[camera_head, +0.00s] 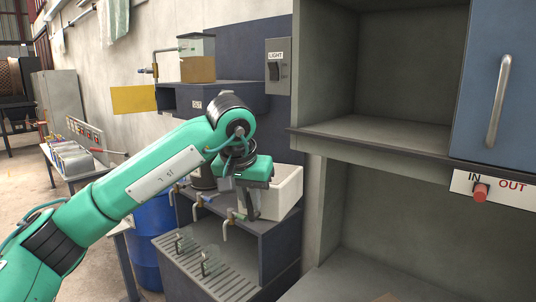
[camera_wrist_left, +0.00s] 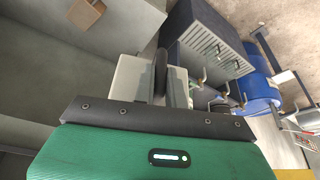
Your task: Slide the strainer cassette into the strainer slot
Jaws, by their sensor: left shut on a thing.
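I cannot make out a strainer slot for certain. My right gripper is in neither view.
A grey cabinet with an open shelf (camera_head: 380,132), a blue door (camera_head: 505,80) and a red IN/OUT knob (camera_head: 480,192) stands close on the right. A ribbed drain board (camera_head: 205,270) and a blue barrel (camera_head: 150,235) are below. A yellow panel (camera_head: 133,100) juts out behind.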

